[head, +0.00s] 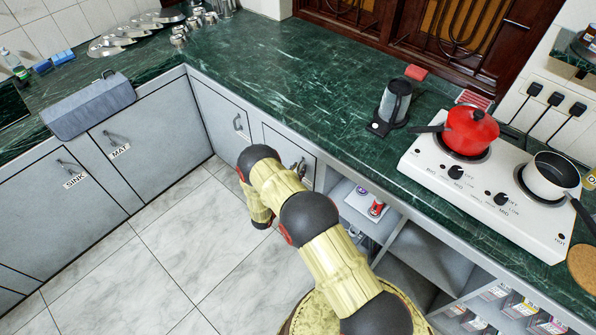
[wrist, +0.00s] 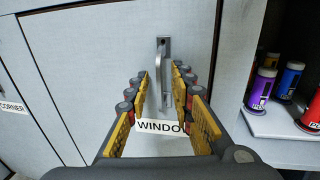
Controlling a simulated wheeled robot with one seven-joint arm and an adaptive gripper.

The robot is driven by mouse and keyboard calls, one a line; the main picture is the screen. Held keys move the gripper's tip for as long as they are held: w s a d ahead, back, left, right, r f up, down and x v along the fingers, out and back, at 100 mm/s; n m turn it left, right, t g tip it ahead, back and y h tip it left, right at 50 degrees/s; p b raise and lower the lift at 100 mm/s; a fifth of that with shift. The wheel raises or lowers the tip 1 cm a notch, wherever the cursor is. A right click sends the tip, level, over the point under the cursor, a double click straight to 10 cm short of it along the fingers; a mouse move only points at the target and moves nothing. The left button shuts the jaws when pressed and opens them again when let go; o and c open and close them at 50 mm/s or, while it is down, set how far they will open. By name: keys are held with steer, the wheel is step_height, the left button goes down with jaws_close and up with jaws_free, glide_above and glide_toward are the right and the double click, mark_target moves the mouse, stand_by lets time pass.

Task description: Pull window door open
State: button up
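The window door (wrist: 100,55) is a grey cabinet door, shut, with a white label (wrist: 160,127) reading "WINDO", its end covered by my gripper. A vertical metal handle (wrist: 164,60) stands on it. In the wrist view my gripper (wrist: 161,80) is open, with yellow fingers pointing at the door, one on each side of the handle. I cannot tell whether either finger touches the handle. In the head view the door (head: 282,143) is partly hidden behind my arm, and my gripper is mostly hidden there.
The corner door with its label (wrist: 12,106) is to the left. An open shelf with colored cans (wrist: 262,88) is to the right. The tiled floor (head: 190,240) is clear.

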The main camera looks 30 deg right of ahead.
steer(key=shift+w+d, duration=0.1)
steer(key=shift+d, duration=0.1)
steer(key=shift+c, duration=0.6)
steer(key=c, duration=0.4)
jaws_close()
